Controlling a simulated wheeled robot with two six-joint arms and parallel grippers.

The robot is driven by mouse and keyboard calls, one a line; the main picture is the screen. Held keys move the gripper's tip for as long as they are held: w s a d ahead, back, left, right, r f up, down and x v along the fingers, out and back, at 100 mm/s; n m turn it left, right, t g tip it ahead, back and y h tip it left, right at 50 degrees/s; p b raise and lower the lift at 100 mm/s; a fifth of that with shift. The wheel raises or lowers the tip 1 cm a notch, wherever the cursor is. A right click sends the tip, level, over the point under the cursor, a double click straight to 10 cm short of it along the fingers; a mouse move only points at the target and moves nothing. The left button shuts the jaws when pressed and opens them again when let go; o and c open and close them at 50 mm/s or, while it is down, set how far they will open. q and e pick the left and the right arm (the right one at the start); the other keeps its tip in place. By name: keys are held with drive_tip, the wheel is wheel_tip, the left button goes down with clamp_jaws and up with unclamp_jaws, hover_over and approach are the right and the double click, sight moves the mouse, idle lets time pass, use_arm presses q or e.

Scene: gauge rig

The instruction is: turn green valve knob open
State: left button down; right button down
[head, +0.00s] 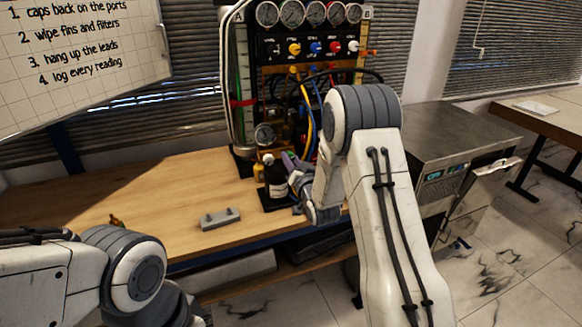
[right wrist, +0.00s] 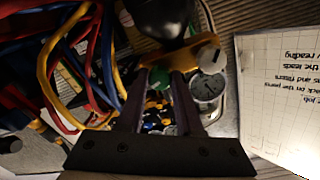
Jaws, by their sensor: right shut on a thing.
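The green valve knob (right wrist: 158,78) shows between my right fingertips in the right wrist view. My right gripper (right wrist: 160,76) is shut on it, one dark finger on each side. In the head view my right gripper (head: 288,162) reaches in at the lower front of the gauge rig (head: 310,100), and my wrist and arm hide part of the rig there. The knob is hard to make out in the head view. My left arm comes in at the lower left, but its gripper is not in view.
A dark bottle with a pale label (head: 276,180) stands close beside my right gripper. A grey block (head: 220,218) lies on the wooden bench (head: 130,195). Blue and yellow hoses (head: 309,110) hang on the rig. A metal appliance (head: 450,140) stands to the right.

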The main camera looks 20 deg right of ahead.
drive_tip(key=shift+n+b, duration=6.95)
drive_tip(key=shift+n, duration=0.25)
drive_tip(key=c, duration=0.6)
unclamp_jaws()
drive_tip(key=shift+o, duration=0.2)
drive_tip(key=s, duration=1)
drive_tip(key=shift+s+b, duration=0.25)
drive_tip(key=shift+b, duration=0.15)
